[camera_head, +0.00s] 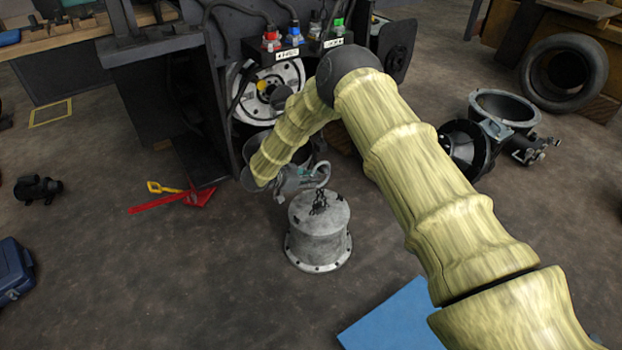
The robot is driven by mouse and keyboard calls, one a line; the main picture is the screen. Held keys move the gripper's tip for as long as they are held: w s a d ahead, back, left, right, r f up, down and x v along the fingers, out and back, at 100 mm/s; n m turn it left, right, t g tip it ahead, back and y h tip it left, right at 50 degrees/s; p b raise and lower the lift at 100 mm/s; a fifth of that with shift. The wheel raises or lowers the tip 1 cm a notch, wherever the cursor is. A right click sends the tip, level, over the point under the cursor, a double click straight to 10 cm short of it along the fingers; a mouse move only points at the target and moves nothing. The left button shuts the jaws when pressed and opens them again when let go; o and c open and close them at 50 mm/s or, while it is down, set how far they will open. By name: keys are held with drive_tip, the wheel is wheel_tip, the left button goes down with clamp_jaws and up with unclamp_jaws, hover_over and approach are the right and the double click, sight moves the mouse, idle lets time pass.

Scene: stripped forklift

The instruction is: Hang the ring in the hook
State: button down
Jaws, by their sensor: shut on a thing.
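A grey metal drum (318,235) with a bolted bottom flange stands upright on the floor. A dark chain (319,203) rises from its lid to a point by my gripper. My gripper (306,183) is above the left part of the lid, at the end of my yellow-sleeved arm. It is shut, it seems on the ring at the chain's top; the ring is too small and covered to make out. A pale grey curved piece, seemingly the hook (323,172), shows just right of and above the fingertips. Whether ring and hook touch, I cannot tell.
The dark forklift body (215,90) with a wheel hub (275,90) stands close behind. A red and yellow tool (170,198) lies left on the floor. A blue mat (395,320) lies in front. Round metal parts (500,110) and a tyre (562,75) are at right.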

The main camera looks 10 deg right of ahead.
drive_tip(key=shift+w+f, duration=0.2)
drive_tip(key=shift+f, duration=0.05)
drive_tip(key=shift+f, duration=0.1)
drive_tip(key=shift+w+f, duration=0.1)
drive_tip(key=shift+f, duration=0.25)
idle(0.4)
drive_tip(key=c, duration=0.8)
unclamp_jaws()
drive_tip(key=shift+a, duration=0.15)
drive_tip(key=s+a+p, duration=0.2)
drive_tip(key=s+a, duration=0.2)
drive_tip(key=a, duration=0.6)
drive_tip(key=shift+r, duration=0.45)
